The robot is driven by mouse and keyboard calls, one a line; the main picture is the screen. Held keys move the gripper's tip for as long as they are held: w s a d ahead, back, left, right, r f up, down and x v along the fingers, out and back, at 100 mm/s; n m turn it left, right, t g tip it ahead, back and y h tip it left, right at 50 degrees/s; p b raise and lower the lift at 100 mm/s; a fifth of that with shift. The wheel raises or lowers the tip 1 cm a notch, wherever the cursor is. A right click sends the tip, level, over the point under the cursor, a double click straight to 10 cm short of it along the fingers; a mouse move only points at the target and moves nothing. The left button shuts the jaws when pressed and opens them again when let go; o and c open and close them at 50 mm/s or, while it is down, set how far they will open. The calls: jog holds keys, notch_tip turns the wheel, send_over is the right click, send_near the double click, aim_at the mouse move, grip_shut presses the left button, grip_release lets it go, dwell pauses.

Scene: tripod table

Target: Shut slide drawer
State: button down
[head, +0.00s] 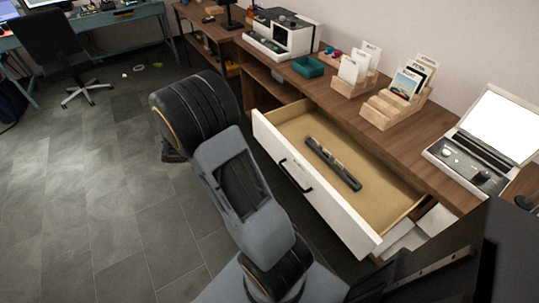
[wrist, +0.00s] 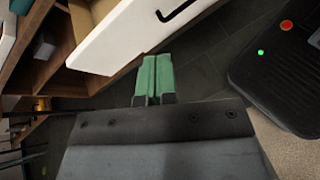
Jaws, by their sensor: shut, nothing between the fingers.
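The slide drawer (head: 337,212) stands pulled out from the wooden desk, with a white front, a black bar handle (head: 294,175) and a tan interior. A long dark object (head: 333,163) lies inside it. In the wrist view the drawer's white front (wrist: 122,38) fills the upper left, with part of its black handle (wrist: 178,10) at the top edge. My gripper (wrist: 152,62) has green fingertips pressed together with nothing between them. Its tips show near the front's lower edge; I cannot tell whether they touch it. My gripper is not visible in the head view, where my arm stands before the drawer.
An office chair (head: 60,50) stands far left. The grey tiled floor (head: 90,190) at left is mostly clear.

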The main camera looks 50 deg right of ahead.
jog(key=w+d+f+n+h+b, duration=0.2)
jog(key=d+f+n+h, duration=0.1)
jog(key=f, duration=0.3)
jog(key=w+d+f+n+h+b, duration=0.2)
jog(key=d+f+n+h, duration=0.1)
jog(key=f, duration=0.3)
send_near(275, 143)
jog(key=shift+t, duration=0.3)
jog(key=x, duration=0.7)
jog(key=shift+s+d+r, duration=0.1)
jog(key=shift+s+d, duration=0.05)
jog(key=shift+s, duration=0.2)
